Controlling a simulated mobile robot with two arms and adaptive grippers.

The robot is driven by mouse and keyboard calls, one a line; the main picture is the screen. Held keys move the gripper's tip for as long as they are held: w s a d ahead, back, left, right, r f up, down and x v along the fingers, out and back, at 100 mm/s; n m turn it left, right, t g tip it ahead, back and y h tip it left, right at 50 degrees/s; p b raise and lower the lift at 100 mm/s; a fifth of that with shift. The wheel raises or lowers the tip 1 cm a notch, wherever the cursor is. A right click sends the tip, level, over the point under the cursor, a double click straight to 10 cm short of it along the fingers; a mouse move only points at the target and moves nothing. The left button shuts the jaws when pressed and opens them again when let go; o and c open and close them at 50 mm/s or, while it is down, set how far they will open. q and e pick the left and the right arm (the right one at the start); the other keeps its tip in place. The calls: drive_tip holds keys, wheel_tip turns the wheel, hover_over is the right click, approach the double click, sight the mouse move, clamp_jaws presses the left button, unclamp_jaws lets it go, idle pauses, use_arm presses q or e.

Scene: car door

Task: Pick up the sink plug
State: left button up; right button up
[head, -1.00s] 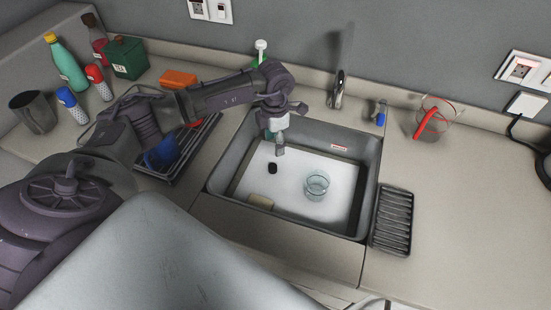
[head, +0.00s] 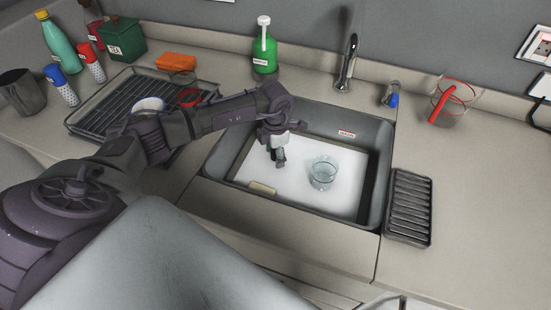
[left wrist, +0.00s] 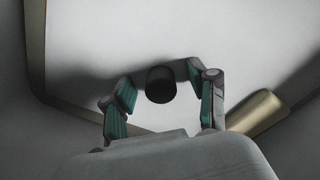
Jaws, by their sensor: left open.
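The sink plug (left wrist: 160,84) is a small black cylinder on the white sink floor. In the left wrist view it sits in the space between the two teal-padded fingers of my left gripper (left wrist: 158,80), with a gap on each side. The gripper is open and empty. In the head view my left gripper (head: 280,161) points down inside the sink (head: 232,153), left of its middle, and hides the plug. My right gripper is not in view.
A clear glass (head: 323,173) stands in the sink right of the gripper. A tan block (head: 262,188) lies near the sink's front wall, also in the left wrist view (left wrist: 257,112). The tap (head: 347,62) and green soap bottle (head: 264,50) stand behind. A ridged black tray (head: 409,208) lies at right.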

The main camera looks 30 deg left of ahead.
use_arm(q)
drive_tip(key=shift+r, duration=0.1)
drive_tip(key=shift+c, duration=0.2)
clamp_jaws()
